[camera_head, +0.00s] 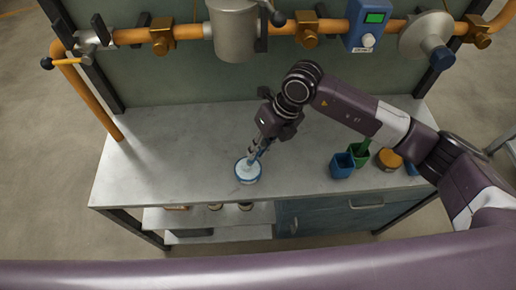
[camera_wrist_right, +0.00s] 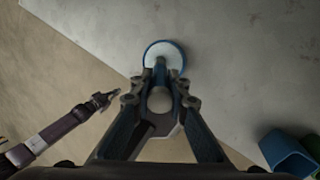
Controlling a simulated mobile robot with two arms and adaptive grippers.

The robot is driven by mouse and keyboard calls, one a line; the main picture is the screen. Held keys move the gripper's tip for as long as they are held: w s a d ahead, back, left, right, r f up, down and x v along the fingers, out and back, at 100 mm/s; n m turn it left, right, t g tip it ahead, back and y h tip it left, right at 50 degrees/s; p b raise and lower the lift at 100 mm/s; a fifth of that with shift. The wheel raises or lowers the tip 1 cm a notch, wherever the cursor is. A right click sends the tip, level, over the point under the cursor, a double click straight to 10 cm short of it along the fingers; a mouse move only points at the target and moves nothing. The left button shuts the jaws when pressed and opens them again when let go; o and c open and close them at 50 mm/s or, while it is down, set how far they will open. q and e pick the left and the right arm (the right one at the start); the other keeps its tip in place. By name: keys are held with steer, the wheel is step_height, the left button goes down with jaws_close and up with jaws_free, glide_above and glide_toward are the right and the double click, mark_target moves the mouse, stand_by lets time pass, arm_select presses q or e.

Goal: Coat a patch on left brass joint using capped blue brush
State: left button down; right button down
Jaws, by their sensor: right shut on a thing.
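My right gripper (camera_head: 257,150) points down at a round white-topped tub with a blue rim (camera_head: 247,171), at the front of the bench. It is shut on a slim tool, apparently the blue brush, mostly hidden by the fingers; its grey round end (camera_wrist_right: 160,100) shows between them in the wrist view. The tub (camera_wrist_right: 165,47) lies just beyond the fingertips there. Whether the brush touches the tub's contents, and its cap, cannot be told. The left brass joint (camera_head: 162,36) sits on the orange pipe, up left. My left gripper (camera_wrist_right: 108,97) shows small in the wrist view.
A blue cup (camera_head: 342,165), green cup (camera_head: 359,154) and orange-topped jar (camera_head: 389,160) stand at the bench's right. A grey cylinder (camera_head: 235,30), a blue meter (camera_head: 365,25) and more brass joints line the pipe. The bench's left half (camera_head: 160,150) is clear.

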stand_by(0.3)
steer(key=shift+r+p, duration=2.05)
steer(key=shift+r, duration=1.45)
steer(key=shift+f, duration=0.1)
